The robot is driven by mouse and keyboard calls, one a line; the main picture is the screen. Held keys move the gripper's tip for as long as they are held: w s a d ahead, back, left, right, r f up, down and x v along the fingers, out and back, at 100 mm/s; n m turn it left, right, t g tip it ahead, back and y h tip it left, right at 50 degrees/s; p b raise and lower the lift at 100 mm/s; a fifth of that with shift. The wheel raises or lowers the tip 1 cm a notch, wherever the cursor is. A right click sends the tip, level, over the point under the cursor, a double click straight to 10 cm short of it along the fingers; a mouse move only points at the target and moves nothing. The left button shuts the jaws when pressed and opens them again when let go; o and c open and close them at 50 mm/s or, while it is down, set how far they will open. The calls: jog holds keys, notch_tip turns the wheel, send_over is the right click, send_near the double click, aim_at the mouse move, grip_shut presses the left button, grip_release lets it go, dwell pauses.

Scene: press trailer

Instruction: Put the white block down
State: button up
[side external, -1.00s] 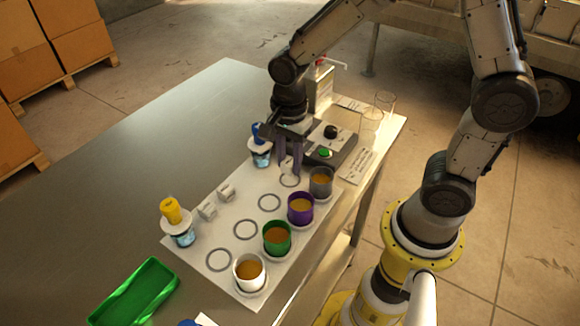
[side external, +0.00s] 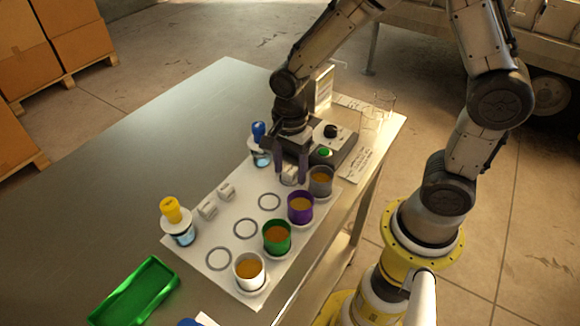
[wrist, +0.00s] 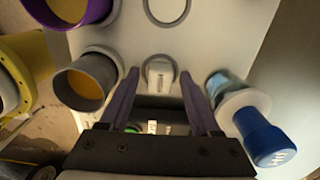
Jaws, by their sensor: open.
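The white block (wrist: 160,75) sits on the mat at a ring marker, between my fingers in the wrist view. My gripper (wrist: 160,85) is open, with a purple finger on each side of the block and a gap visible on both sides. In the side view my gripper (side external: 290,175) is low over the far end of the ring row, beside the grey cup (side external: 320,180). Two other small white blocks (side external: 207,209) (side external: 227,191) lie on the left of the mat.
The purple (side external: 300,208), green (side external: 277,238) and white (side external: 250,272) cups line the mat's right side. A blue-topped bottle (side external: 259,145) stands close left of my gripper and a button box (side external: 335,145) behind it. A yellow-topped bottle (side external: 178,222) and green tray (side external: 135,292) are farther left.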

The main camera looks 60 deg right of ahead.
aim_at(290, 169)
notch_tip(290, 169, up, 12)
jog(key=s+d+r+n+t, duration=0.2)
jog(key=s+n, duration=0.5)
jog(key=n, duration=0.2)
jog(key=s+d+r+n+t, duration=0.2)
jog(key=s+n, duration=0.4)
jog(key=n, duration=0.3)
jog(key=shift+s+r+t, duration=0.4)
jog(key=shift+r+t, duration=0.25)
jog(key=shift+t, duration=0.15)
dwell(0.6)
